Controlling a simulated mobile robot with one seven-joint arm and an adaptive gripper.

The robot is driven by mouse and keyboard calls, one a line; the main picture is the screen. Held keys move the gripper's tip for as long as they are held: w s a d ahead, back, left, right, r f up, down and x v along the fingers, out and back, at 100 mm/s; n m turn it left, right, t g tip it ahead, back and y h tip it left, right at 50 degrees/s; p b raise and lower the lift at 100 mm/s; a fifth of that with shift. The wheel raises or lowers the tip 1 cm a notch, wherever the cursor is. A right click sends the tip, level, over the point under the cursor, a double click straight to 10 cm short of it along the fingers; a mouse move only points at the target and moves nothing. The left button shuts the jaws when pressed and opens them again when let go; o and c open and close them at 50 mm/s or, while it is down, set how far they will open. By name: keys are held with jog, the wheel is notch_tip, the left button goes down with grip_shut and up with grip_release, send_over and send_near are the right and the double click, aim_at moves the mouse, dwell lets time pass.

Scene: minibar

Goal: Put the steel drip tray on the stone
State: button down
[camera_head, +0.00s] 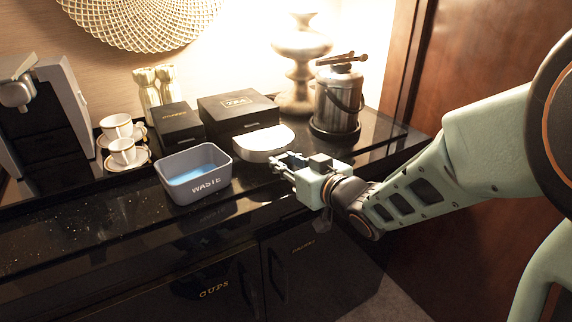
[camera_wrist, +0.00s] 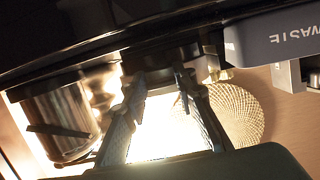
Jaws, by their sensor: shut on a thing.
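The steel drip tray (camera_head: 262,143), a pale half-round piece with a flat top, shows in the head view in front of the black tea box. My gripper (camera_head: 284,160) is at its near right edge, with the fingers shut on it. The stone is the glossy black counter top (camera_head: 110,225); the tray is at or just above its surface, and I cannot tell if they touch. In the wrist view my fingers (camera_wrist: 160,82) point toward the bright wall, and the tray is hard to make out between them.
A grey waste bin (camera_head: 194,186) stands left of the tray. Behind are black boxes (camera_head: 238,110), a lamp (camera_head: 301,70) and a metal ice bucket (camera_head: 338,100), close on the right. Cups (camera_head: 123,151) and a coffee machine (camera_head: 45,115) stand left.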

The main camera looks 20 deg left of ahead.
jog(key=shift+f, duration=0.5)
jog(key=shift+f, duration=0.15)
jog(key=c, duration=1.6)
grip_release()
jog(key=shift+d, duration=0.1)
